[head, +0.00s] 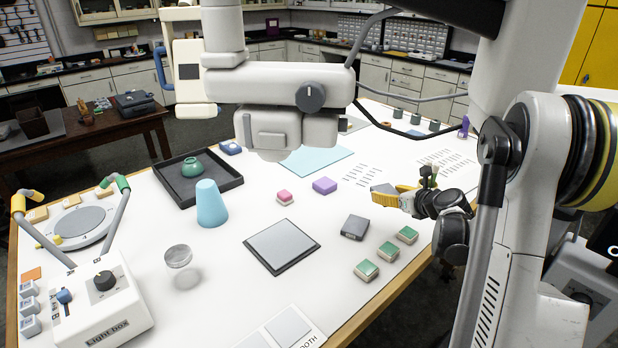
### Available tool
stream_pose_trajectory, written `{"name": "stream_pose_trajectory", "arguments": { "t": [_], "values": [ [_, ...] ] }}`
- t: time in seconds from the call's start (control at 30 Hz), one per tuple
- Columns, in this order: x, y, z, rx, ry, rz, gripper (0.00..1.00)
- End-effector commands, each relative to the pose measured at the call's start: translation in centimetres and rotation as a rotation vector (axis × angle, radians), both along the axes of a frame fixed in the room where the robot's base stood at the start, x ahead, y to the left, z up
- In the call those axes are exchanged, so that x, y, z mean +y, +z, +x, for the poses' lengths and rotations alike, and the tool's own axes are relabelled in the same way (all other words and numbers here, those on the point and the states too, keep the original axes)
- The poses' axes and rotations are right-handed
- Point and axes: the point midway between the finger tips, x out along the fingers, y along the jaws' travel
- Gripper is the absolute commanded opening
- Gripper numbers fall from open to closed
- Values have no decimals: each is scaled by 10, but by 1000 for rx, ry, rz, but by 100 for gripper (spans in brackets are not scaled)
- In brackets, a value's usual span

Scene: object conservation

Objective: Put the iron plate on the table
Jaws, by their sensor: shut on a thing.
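My gripper (392,198) is at the right of the white table (225,285), above its right part.
A square plate with a dark border (282,246), a grey block (355,227) and several green-topped blocks (388,251) lie nearby. A blue cup-like cone (211,204), a black tray (172,200) with a green bowl and a light box (102,310) stand left.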

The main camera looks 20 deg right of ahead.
Motion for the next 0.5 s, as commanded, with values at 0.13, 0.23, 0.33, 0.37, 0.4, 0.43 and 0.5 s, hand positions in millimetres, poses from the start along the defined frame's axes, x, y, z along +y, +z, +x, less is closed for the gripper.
{"name": "stream_pose_trajectory", "arguments": {
  "t": [0.13, 0.23, 0.33, 0.37, 0.4, 0.43, 0.5],
  "values": [
    [-37, -9, 3, -2, -9, 1, 20],
    [-66, -12, 3, -2, -11, 0, 20],
    [-90, -12, 2, -5, -13, 1, 20],
    [-96, -12, 1, -6, -11, 0, 20],
    [-102, -12, 0, -6, -11, 0, 20],
    [-105, -11, 0, -6, -10, -1, 20],
    [-110, -10, 0, -7, -9, -1, 20]
  ]
}}
